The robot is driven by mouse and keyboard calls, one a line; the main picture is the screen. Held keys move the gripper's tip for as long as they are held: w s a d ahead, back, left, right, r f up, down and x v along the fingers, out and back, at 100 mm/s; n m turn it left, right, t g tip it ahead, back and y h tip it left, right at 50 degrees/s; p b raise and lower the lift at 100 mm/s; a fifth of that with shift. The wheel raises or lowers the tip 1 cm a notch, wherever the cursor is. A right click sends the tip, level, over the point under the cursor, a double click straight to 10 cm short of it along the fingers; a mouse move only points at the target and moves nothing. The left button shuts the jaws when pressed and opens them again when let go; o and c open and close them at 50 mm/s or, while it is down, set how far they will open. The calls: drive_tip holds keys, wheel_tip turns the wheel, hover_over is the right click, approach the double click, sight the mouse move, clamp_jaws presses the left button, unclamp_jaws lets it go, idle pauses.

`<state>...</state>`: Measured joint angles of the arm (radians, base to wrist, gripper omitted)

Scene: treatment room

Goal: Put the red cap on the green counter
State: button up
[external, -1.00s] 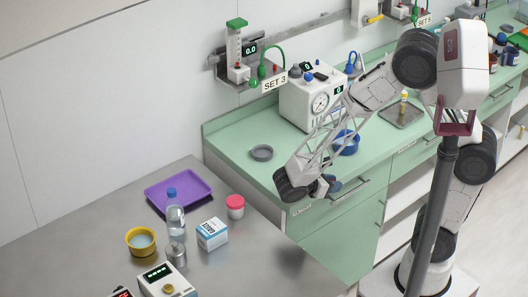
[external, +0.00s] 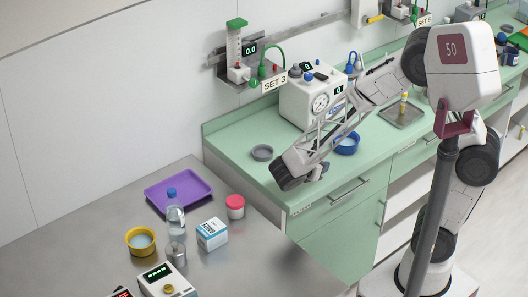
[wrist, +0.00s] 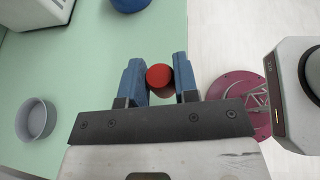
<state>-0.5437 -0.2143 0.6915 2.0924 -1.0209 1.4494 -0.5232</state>
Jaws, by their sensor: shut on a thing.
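The red cap (wrist: 158,76) sits between the blue fingers of my gripper (wrist: 160,82) in the wrist view, and the gripper is shut on it. In the external view my gripper (external: 318,173) hangs near the front edge of the green counter (external: 232,140); the cap is not clearly visible there. In the wrist view the green counter (wrist: 90,70) fills the left and middle, with its edge close to the right finger. I cannot tell the exact height of the cap above it.
A grey round dish (external: 262,153), a blue bowl (external: 347,144) and a white gauge machine (external: 312,103) stand on the counter. A steel table (external: 225,262) at front left holds a purple tray (external: 178,190), a bottle and a pink-lidded jar (external: 235,207). Counter space around the grey dish is clear.

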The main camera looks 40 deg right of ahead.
drive_tip(key=shift+w, duration=0.15)
drive_tip(key=w+a, duration=0.1)
drive_tip(key=w, duration=0.3)
drive_tip(key=w+a+f, duration=0.1)
drive_tip(key=w, duration=0.4)
drive_tip(key=w+a, duration=0.1)
drive_tip(key=w, duration=0.4)
drive_tip(key=shift+w+f, duration=0.25)
drive_tip(key=shift+w, duration=0.1)
drive_tip(key=shift+w+a, duration=0.1)
drive_tip(key=shift+w, duration=0.2)
drive_tip(key=shift+f, duration=1.8)
drive_tip(key=o, duration=0.9)
drive_tip(key=shift+f, duration=0.1)
